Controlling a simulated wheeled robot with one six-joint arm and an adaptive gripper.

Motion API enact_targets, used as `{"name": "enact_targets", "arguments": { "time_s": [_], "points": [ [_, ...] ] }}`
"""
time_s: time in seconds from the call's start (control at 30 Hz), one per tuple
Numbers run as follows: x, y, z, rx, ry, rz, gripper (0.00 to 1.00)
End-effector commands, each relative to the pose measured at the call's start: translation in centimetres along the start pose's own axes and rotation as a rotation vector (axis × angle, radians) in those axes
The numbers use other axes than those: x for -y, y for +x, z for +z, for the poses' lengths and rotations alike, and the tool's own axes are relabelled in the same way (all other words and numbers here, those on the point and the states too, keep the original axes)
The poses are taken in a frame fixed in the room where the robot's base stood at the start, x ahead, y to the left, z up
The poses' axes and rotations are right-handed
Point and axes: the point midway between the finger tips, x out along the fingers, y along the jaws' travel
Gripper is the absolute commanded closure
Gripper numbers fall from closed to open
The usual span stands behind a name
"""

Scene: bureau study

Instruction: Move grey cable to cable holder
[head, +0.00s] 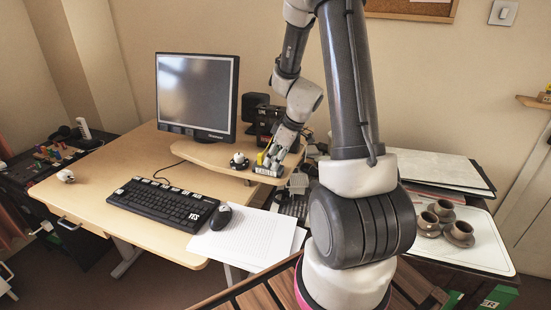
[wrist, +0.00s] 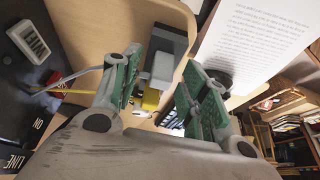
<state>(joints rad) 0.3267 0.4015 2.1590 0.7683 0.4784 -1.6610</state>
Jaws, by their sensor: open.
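My gripper (head: 270,160) is over the right end of the raised desk shelf. In the wrist view my gripper (wrist: 161,62) is open, with green pads on both fingers. A grey block (wrist: 165,48), possibly the cable holder, stands between and beyond the fingertips. It appears as a small grey piece (head: 268,171) below the gripper in the head view. A yellow piece (wrist: 151,98) is beside the block, between the fingers. A thin grey cable (wrist: 72,75) runs from the left toward the left finger; its end is hidden. I cannot tell whether anything touches the pads.
A small round device (head: 239,161) sits left of my gripper. The keyboard (head: 163,203), mouse (head: 221,216) and paper (head: 255,236) lie in front. The desk's left part is mostly clear.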

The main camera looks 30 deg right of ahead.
Motion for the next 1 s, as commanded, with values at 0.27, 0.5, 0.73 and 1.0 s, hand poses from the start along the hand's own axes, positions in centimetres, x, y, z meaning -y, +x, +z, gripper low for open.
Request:
{"name": "enact_targets", "arguments": {
  "time_s": [0.27,0.5,0.73,1.0],
  "points": [
    [-0.1,-1.1,-0.1,-0.002,-0.003,0.003,0.56],
    [-0.1,-6.1,-0.1,-0.003,-0.002,0.005,0.56],
    [-0.1,-10.5,0.0,-0.002,-0.001,0.003,0.56],
    [0.0,-12.0,0.0,0.0,0.0,0.0,0.56]
  ]
}}
